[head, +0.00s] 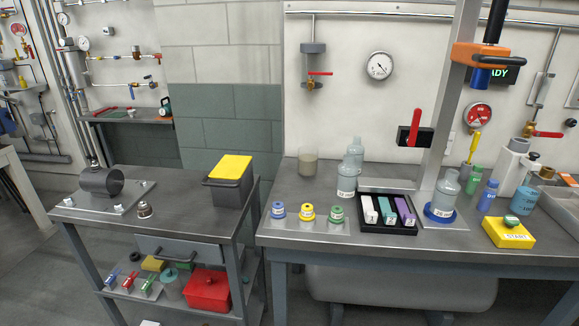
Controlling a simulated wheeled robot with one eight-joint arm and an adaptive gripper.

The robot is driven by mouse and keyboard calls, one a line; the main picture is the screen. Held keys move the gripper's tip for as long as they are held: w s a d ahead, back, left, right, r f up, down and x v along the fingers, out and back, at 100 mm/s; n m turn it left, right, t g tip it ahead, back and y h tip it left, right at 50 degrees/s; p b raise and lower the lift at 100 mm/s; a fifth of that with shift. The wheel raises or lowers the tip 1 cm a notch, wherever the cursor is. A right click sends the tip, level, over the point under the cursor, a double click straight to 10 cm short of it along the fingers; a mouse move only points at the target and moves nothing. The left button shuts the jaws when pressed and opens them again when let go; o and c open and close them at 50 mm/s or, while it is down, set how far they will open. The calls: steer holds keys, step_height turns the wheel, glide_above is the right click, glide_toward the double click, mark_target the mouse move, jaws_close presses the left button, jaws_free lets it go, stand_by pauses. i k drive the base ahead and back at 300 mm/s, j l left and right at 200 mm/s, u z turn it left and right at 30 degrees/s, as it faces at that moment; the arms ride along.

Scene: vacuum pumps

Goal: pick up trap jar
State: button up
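No label that I can read names the trap jar, so I cannot tell which vessel it is. A clear jar with a tan filling (308,165) stands upright at the back left of the right bench. A pale labelled bottle (346,182) stands right of it, with another pale bottle (355,152) close behind and partly hidden. A third labelled bottle (446,192) stands on a blue ring (441,214) beside the grey post. A jar with a green lid (170,288) sits on the cart's lower shelf. My gripper is not in view.
The right bench (300,240) also bears three small capped jars, a black tray (387,231) of coloured blocks and a yellow START box (508,233). The grey post (453,100) carries an orange clamp (487,54). The cart (110,228) holds a yellow-topped box (230,185).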

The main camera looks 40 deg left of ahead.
mark_target(308, 161)
steer(key=u, duration=1.9)
